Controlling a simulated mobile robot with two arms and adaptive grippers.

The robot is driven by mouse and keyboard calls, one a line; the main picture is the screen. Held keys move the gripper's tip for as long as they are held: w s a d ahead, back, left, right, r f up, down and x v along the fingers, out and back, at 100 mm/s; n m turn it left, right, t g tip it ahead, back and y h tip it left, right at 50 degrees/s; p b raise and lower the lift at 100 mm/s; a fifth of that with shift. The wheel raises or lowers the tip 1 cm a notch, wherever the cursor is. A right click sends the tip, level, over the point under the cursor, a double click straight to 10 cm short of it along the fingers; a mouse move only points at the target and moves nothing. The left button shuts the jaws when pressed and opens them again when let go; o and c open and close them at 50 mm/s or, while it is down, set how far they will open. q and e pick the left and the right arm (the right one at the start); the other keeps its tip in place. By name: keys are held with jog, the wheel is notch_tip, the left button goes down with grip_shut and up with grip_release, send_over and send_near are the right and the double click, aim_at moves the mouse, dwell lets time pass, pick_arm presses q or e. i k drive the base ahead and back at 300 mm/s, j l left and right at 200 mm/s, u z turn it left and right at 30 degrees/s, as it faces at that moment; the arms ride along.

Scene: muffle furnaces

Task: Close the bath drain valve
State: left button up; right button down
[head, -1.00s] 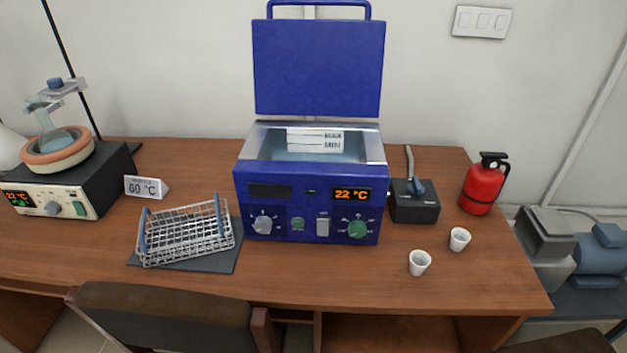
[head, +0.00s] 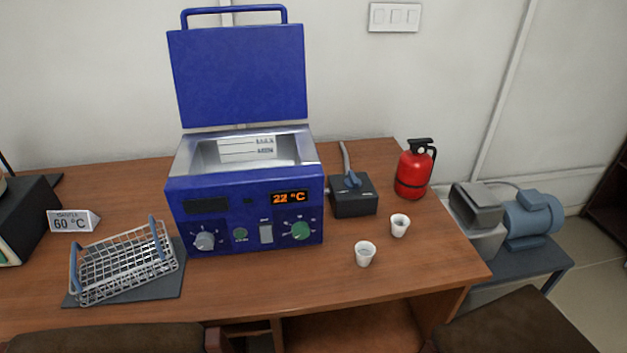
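The blue water bath (head: 245,215) stands on the wooden table with its lid (head: 240,75) raised. Its display (head: 289,197) reads 22 °C. To its right is a dark box (head: 354,204) with a blue valve handle (head: 352,180) on top and a grey pipe (head: 345,156) rising behind it. I take this box to be the drain valve; I cannot tell from the handle whether it is open or shut. Neither of my grippers is in view.
Two white cups (head: 364,253) (head: 400,225) stand in front of the valve box, and a red extinguisher (head: 414,170) stands behind right. A wire basket (head: 122,263) rests on a dark mat at left. A blue-grey pump (head: 530,217) stands on a low stand beyond the table's right edge. Chairs line the front.

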aim_at(351, 182)
jog(key=i+l+u, duration=0.15)
jog(key=u, duration=0.15)
jog(key=i+l+u, duration=0.1)
jog(key=l+u, duration=0.45)
jog(key=l, duration=0.2)
jog(key=i, duration=0.05)
